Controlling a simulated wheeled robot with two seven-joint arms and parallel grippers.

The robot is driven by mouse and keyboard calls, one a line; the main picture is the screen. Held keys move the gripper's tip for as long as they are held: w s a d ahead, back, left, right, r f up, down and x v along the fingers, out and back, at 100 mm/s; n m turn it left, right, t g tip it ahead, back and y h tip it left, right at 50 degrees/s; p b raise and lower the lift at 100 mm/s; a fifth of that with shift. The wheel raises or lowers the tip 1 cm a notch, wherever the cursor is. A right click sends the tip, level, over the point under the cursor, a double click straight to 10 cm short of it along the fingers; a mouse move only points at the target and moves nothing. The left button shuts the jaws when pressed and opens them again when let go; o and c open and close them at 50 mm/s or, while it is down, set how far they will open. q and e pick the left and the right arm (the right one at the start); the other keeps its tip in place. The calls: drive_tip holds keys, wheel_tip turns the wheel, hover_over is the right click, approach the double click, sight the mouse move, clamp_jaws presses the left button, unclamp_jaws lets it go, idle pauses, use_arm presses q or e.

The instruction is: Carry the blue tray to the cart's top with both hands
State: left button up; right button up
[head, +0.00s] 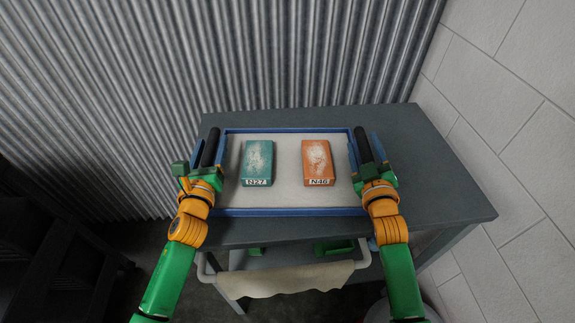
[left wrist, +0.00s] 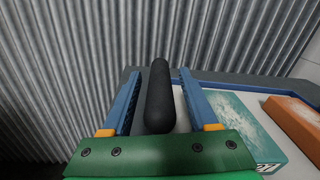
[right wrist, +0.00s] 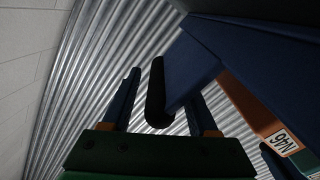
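The blue tray (head: 290,211) has a blue rim, a pale floor and a black bar handle at each side. It appears to rest on a dark grey top (head: 430,165). A teal block (head: 257,160) marked N27 and an orange block (head: 318,160) marked N46 lie apart in it. My left gripper (head: 207,155) straddles the left handle (left wrist: 160,97), with gaps to both fingers. My right gripper (head: 366,150) straddles the right handle (right wrist: 156,92), also with gaps showing. Both look open. The cart's top cannot be told apart for certain.
Below the grey top's front edge are a white tubular frame (head: 366,254), a beige cloth (head: 285,280) and green items (head: 335,247). A corrugated metal wall (head: 300,50) stands behind. A pale tiled wall (head: 500,90) is at the right. Free grey surface lies right of the tray.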

use_arm(q)
clamp_jaws()
use_arm(e)
clamp_jaws()
idle(0.9)
